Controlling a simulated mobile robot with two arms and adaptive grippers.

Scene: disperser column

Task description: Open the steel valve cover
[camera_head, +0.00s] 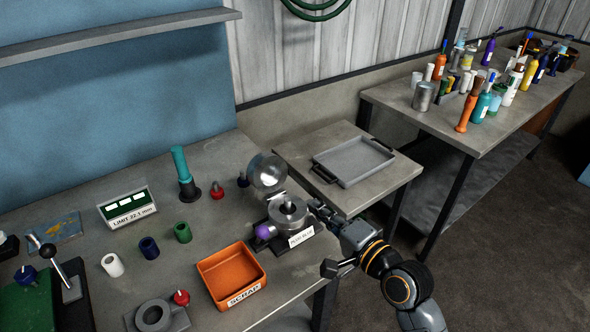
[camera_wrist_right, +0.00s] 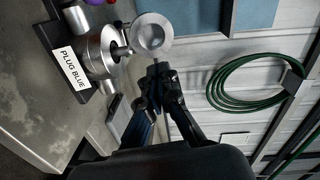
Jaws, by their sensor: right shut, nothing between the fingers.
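The steel valve (camera_head: 288,213) stands on a dark base labelled "PLUG BLUE" near the table's right edge. Its round, shiny steel cover (camera_head: 268,172) stands raised behind the body, so the top of the body is exposed. In the right wrist view the cover (camera_wrist_right: 151,34) shows as a disc beside the steel body (camera_wrist_right: 101,52). My right gripper (camera_head: 318,208) is just right of the valve. In its wrist view the fingertips (camera_wrist_right: 160,73) are together and empty, apart from the cover. My left gripper is not in view.
An orange scrap box (camera_head: 231,275) stands in front of the valve. Blue (camera_head: 149,248), green (camera_head: 183,232) and white (camera_head: 112,265) plugs stand to the left. A grey tray (camera_head: 354,160) lies on the side table behind. A purple knob (camera_head: 265,231) sits at the valve's left.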

